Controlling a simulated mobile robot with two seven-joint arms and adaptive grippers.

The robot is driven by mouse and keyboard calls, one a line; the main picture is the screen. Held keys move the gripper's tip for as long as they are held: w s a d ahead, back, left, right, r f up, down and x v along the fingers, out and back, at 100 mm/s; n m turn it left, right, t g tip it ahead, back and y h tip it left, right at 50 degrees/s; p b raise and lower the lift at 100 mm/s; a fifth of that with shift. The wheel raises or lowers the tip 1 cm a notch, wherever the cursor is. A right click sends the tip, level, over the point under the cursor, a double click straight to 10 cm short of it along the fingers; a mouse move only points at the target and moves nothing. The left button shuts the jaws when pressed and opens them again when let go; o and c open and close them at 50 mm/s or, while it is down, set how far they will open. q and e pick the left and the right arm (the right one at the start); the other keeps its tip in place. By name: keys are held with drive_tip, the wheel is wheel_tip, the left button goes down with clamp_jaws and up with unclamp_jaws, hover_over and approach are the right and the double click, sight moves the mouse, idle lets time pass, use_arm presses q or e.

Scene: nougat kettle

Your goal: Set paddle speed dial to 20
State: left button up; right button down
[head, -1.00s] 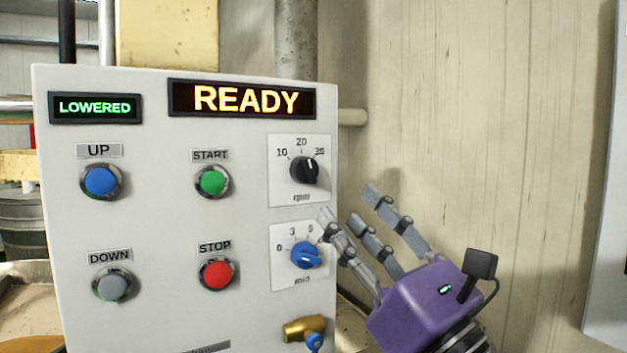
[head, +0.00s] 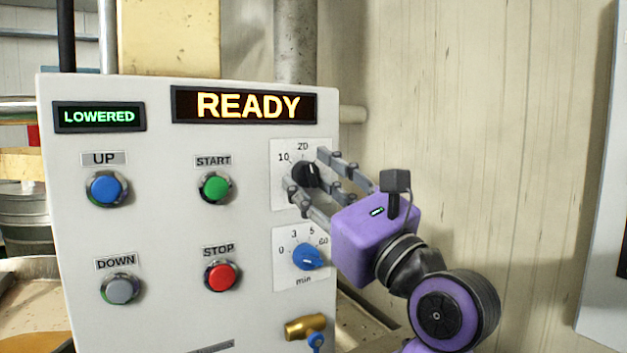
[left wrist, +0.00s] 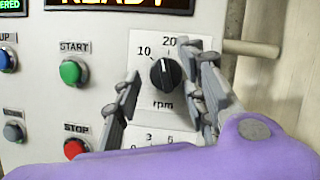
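The paddle speed dial (head: 304,173) is a black knob on a white plate marked 10, 20, 30 and rpm, at the panel's upper right. In the left wrist view the black knob (left wrist: 166,76) has a white mark pointing up and slightly left, between 10 and 20. My left gripper (head: 308,173), purple with grey fingers, is open in front of the plate, with fingers on both sides of the knob. In the left wrist view gaps show between the fingers and the knob; contact is not visible. The 30 label is hidden by fingers. My right gripper is not in view.
A blue min dial (head: 307,257) sits just below. Green START (head: 215,188), red STOP (head: 221,276), blue UP (head: 105,188) and grey DOWN (head: 121,288) buttons are to the left. Displays read READY (head: 246,105) and LOWERED (head: 99,117). A brass valve (head: 306,328) is at the bottom.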

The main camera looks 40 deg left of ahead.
use_arm(q)
drive_tip(key=shift+c, duration=0.4)
clamp_jaws()
drive_tip(key=m+p, duration=0.1)
drive_tip(key=m+t+p, duration=0.1)
drive_tip(key=m+p, duration=0.1)
drive_tip(key=shift+s+r, duration=0.2)
drive_tip(key=shift+r, duration=0.2)
drive_tip(key=shift+m+t+p, duration=0.4)
drive_tip(key=shift+m+p, duration=0.05)
drive_tip(key=shift+m, duration=0.05)
drive_tip(key=shift+f+m, duration=0.1)
drive_tip(key=shift+m, duration=0.3)
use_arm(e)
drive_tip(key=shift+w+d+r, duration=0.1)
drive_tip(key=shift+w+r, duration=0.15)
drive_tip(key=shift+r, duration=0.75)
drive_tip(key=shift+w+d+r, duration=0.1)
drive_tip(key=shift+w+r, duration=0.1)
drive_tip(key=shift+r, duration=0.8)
